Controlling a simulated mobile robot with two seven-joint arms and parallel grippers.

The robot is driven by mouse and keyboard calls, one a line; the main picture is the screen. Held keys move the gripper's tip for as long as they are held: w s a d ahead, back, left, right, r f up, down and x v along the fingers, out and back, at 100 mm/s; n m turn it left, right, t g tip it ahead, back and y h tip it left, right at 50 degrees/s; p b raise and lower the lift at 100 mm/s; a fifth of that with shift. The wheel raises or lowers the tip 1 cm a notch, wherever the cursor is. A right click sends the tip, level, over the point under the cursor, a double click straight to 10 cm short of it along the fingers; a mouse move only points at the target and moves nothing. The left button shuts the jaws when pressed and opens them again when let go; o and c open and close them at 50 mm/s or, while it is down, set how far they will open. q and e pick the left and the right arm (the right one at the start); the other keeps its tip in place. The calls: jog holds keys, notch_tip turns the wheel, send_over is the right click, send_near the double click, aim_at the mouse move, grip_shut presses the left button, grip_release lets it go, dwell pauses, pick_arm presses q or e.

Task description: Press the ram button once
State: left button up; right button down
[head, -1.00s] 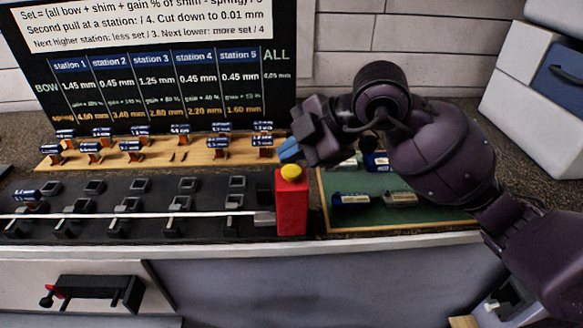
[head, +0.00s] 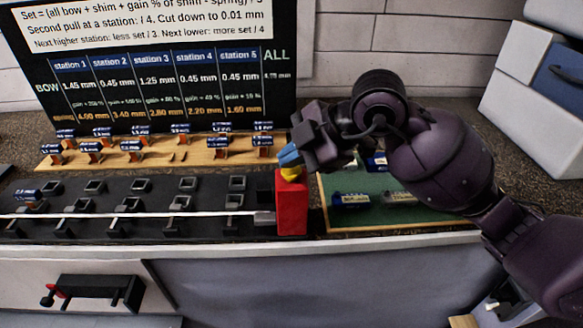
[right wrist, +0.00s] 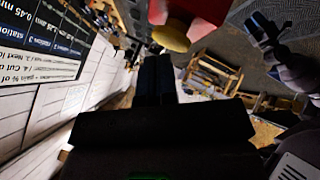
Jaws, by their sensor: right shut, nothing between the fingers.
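The ram button is a yellow cap (head: 291,173) on top of a red box (head: 291,205) at the right end of the black fixture in the head view. My right gripper (head: 289,156) is shut and empty, its blue fingertips right over the cap and hiding part of its top. I cannot tell whether they touch it. In the right wrist view the yellow cap (right wrist: 170,38) and red box (right wrist: 205,10) show just beyond the dark fingers (right wrist: 153,68). My left gripper is not in view in the head picture.
A black fixture (head: 75,228) with several clamps and a long pale shaft (head: 150,216) lies left of the box. A wooden rack (head: 185,153) of labelled shims stands behind. A green tray (head: 400,215) lies right, under my arm. A sign board (head: 150,80) stands at the back.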

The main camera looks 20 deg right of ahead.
aim_at(292, 172)
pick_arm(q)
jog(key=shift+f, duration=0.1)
pick_arm(e)
jog(key=shift+f, duration=0.5)
dwell(0.5)
jog(key=shift+r, duration=0.1)
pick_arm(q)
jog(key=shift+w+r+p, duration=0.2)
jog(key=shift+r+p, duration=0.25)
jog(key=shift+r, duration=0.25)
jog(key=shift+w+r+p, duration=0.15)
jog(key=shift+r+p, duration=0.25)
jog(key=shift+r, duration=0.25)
pick_arm(e)
jog(key=shift+r, duration=0.95)
jog(key=shift+r+p, duration=2.2)
jog(key=shift+r, duration=0.35)
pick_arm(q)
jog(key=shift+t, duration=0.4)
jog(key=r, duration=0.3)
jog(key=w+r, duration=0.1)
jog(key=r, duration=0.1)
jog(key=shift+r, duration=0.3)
pick_arm(e)
jog(key=shift+f, duration=0.1)
